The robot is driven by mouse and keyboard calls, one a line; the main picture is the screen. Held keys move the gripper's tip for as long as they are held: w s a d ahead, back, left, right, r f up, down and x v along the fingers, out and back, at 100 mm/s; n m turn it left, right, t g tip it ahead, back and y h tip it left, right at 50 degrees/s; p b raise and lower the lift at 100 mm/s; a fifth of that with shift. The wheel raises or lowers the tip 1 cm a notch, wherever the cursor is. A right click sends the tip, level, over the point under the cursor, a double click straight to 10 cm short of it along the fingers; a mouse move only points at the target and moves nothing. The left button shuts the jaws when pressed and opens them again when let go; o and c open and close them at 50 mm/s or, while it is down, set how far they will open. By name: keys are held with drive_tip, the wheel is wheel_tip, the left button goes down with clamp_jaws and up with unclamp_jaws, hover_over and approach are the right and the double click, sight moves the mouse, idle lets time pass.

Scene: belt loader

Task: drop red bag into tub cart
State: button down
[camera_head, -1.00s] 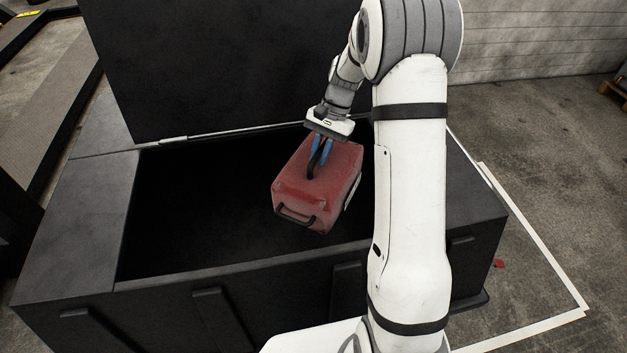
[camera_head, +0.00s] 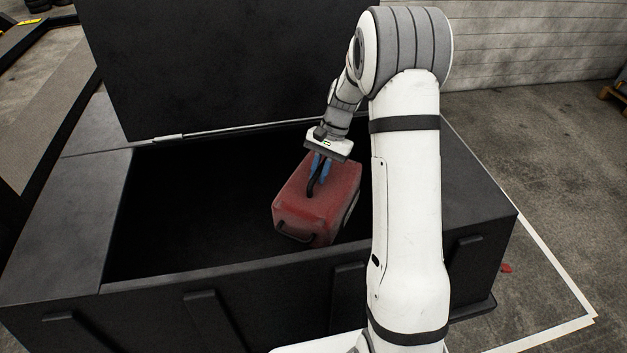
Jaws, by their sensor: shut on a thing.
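The red bag (camera_head: 308,211) is a boxy case with dark handles. It hangs from my gripper (camera_head: 318,173), whose blue fingers are shut on the dark handle on its top. The black tub cart (camera_head: 230,278) stands open below, with a dark, deep inside. The bag is over the right part of the opening and partly within it, close to the front wall. Its lower front edge shows just at the front rim; I cannot tell whether it touches. My arm hides the right end of the opening.
The cart's raised black lid (camera_head: 220,65) stands behind the opening. A flat black ledge (camera_head: 70,220) borders the left side. The left part of the opening looks clear. White floor lines and a small red scrap (camera_head: 506,268) lie at the right.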

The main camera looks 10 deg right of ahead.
drive_tip(key=shift+r, duration=0.15)
drive_tip(key=c, duration=1.6)
unclamp_jaws()
drive_tip(key=shift+o, duration=1.4)
drive_tip(key=shift+s+f, duration=0.1)
drive_tip(key=shift+f, duration=0.1)
drive_tip(key=b+v, duration=0.1)
drive_tip(key=v, duration=0.7)
